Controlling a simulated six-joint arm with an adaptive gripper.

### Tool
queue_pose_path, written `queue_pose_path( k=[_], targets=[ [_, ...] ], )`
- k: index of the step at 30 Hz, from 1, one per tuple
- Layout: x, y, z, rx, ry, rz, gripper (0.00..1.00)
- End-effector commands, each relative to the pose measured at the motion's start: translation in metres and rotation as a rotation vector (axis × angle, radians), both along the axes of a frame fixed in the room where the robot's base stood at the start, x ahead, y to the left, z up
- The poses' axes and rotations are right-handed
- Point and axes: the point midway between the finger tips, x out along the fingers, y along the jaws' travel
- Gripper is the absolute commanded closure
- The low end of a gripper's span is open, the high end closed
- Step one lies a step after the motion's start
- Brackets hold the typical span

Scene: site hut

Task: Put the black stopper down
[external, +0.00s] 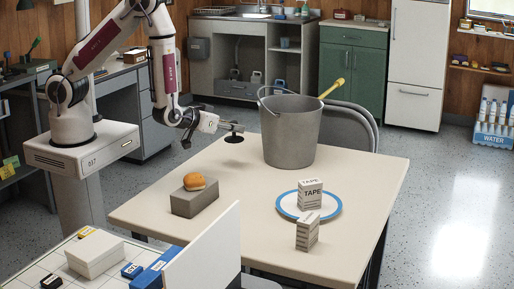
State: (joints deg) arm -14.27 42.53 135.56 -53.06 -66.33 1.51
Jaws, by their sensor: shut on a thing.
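The black stopper (233,139) is a small dark disc under the tip of my gripper (232,128). My gripper reaches in from the left and is shut on the stopper. The stopper is over the back left part of the table (250,225), left of the grey bucket. I cannot tell how far it is above the tabletop. The fingers are small in this view and partly hide the top of the stopper.
A grey bucket (290,132) with a yellow-handled tool (333,88) stands right of my gripper. A bun (194,181) sits on a grey block (196,201). One tape box (311,194) is on a blue-rimmed plate (334,208), another (307,233) stands in front. The table's middle is clear.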

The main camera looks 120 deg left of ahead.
Motion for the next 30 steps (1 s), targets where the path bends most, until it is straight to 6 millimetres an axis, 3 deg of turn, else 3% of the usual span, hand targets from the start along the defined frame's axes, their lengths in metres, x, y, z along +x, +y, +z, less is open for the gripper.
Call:
queue_pose_path(
  k=[15, 30],
  targets=[
    [0.0, 0.0, -0.047, -0.001, 0.003, -0.001, 1.0],
    [0.0, 0.0, -0.053, 0.0, 0.0, 0.0, 1.0]
  ],
)
